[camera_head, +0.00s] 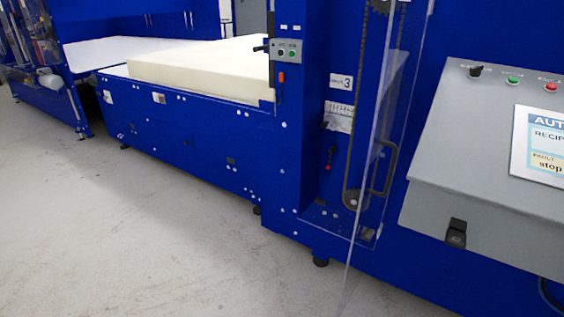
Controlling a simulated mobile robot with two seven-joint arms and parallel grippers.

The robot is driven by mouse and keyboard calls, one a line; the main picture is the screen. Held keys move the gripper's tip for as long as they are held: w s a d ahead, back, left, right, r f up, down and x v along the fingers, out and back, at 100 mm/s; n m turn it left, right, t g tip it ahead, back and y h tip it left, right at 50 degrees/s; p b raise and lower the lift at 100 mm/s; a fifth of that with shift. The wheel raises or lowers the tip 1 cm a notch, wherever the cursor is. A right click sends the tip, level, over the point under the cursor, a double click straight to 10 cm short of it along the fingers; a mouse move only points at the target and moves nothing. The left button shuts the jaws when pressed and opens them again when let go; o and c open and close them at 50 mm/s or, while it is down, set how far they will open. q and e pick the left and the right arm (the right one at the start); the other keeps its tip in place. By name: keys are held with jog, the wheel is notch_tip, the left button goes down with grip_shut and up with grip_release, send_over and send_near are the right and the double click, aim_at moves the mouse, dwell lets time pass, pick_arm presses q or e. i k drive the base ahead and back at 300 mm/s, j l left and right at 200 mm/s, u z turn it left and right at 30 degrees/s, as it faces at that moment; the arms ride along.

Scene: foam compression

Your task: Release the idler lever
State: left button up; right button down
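A clear door panel (372,215) with a black handle (385,168) stands out from the machine, apparently swung open. The chain and sprocket show beside the door's edge. Neither of my grippers is in view.
A grey control console (480,200) with buttons and a screen (540,150) reading "stop" stands at the right. A cream foam block (200,68) lies on the blue conveyor at the left. A small button box (287,51) is on the column. The grey floor (150,230) in front is clear.

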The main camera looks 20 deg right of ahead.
aim_at(333, 149)
jog(key=i+j+u, duration=0.1)
jog(key=i+u, duration=0.25)
jog(key=i, duration=0.15)
jog(key=i+u, duration=0.35)
jog(key=i+z, duration=0.4)
jog(key=i+j+z, duration=0.2)
jog(key=i+z, duration=0.25)
jog(key=i, duration=0.15)
jog(key=i+l+z, duration=0.15)
jog(key=i+z, duration=0.4)
jog(key=z, duration=0.3)
jog(key=i+z, duration=0.4)
jog(key=k, duration=0.1)
